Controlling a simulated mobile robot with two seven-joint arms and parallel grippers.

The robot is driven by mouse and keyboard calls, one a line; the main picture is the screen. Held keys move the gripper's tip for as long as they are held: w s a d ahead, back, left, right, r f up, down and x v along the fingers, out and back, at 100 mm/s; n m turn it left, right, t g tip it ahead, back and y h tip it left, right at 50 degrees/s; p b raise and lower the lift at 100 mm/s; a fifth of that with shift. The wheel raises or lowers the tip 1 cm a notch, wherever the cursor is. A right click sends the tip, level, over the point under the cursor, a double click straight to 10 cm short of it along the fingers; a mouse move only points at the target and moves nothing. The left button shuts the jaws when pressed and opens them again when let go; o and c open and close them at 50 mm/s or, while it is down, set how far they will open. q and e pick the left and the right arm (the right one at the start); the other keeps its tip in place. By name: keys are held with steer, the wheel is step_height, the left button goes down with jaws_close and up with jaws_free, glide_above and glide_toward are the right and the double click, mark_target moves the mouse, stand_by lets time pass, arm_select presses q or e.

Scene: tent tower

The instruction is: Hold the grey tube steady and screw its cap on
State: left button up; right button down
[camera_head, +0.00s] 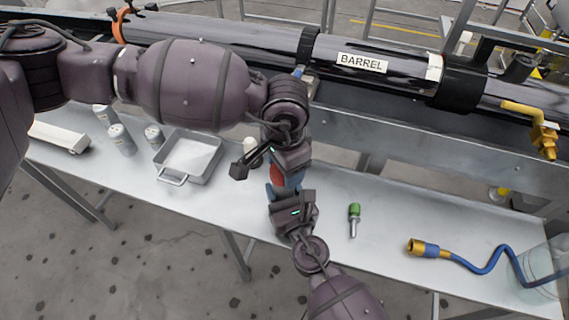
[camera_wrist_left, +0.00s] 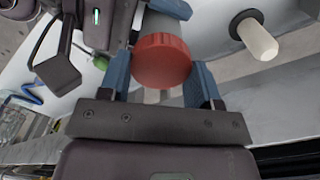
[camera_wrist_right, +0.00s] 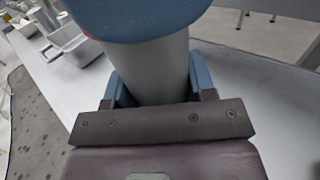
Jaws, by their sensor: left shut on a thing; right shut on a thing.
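The grey tube (camera_wrist_right: 155,75) stands between the fingers of my right gripper (camera_wrist_right: 157,88), which is shut on it; in the head view my right gripper (camera_head: 292,205) is above the bench. The red cap (camera_wrist_left: 162,60) is between the blue fingertips of my left gripper (camera_wrist_left: 162,80), which is shut on it. The cap also shows between the two grippers in the head view (camera_head: 291,177). It sits at the tube's end in the left wrist view; how far it is threaded cannot be told. A left-gripper finger hides the tube's top in the right wrist view.
The metal bench (camera_head: 395,205) holds a tray (camera_head: 205,165) and several grey cans (camera_head: 121,140) at left. A green-handled tool (camera_head: 354,212) and a blue hose (camera_head: 485,268) with a brass end lie at right. The long BARREL tube (camera_head: 390,62) runs behind.

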arm_select(q)
steer(key=m, duration=0.2)
steer(key=shift+s+d+r+m, duration=0.1)
steer(key=shift+d+m, duration=0.1)
steer(key=shift+m, duration=0.1)
steer(key=shift+s+d+m, duration=0.2)
steer(key=shift+s+m, duration=0.05)
steer(key=shift+m, duration=0.55)
steer(key=shift+a+m, duration=0.2)
steer(key=shift+m, duration=0.5)
steer(key=o, duration=0.9)
steer(key=shift+w+a, duration=0.1)
steer(key=shift+w, duration=0.05)
steer(key=shift+c, duration=0.5)
